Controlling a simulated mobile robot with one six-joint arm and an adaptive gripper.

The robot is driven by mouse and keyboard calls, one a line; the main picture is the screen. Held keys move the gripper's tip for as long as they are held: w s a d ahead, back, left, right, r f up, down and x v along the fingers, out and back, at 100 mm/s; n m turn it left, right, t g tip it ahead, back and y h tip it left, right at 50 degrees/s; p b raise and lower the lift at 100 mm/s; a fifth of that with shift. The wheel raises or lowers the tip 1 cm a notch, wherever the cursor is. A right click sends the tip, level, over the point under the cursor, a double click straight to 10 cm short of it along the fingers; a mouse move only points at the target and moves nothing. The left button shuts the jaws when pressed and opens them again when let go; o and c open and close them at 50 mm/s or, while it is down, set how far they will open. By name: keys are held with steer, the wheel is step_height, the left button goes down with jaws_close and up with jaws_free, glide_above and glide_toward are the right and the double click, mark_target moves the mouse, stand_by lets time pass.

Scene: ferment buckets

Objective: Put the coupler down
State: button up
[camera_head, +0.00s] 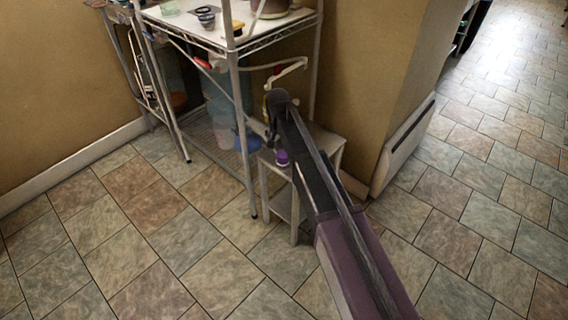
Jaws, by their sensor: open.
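A small purple round piece (282,158) sits on the top of a low grey stool (326,147) beside the shelf rack. It may be the coupler, but it is too small to tell for sure. My gripper (270,140) hangs at the far end of my dark arm, just above and to the left of the purple piece. It is open, and the two look apart. My arm covers part of the stool top, and the fingertips are small and dark in this view.
A wire shelf rack (240,105) stands against the wall, left of the stool, with small items on its upper shelf and bottles and blue containers lower down. A wall corner with a white panel (404,150) is to the right. The tiled floor in front is clear.

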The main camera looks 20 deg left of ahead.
mark_target(283, 154)
steer(key=shift+w+f+b, duration=0.15)
steer(key=shift+f+b, duration=0.75)
steer(key=shift+f, duration=0.15)
steer(key=shift+w+f+b, duration=0.15)
steer(key=shift+f+b, duration=0.75)
steer(key=shift+f, duration=0.1)
steer(key=f+b, duration=0.3)
steer(key=shift+d+f, duration=0.15)
steer(key=shift+d, duration=0.15)
steer(key=shift+w+f+b, duration=0.2)
steer(key=shift+f+b, duration=0.75)
steer(key=shift+b, duration=0.1)
steer(key=c, duration=1.2)
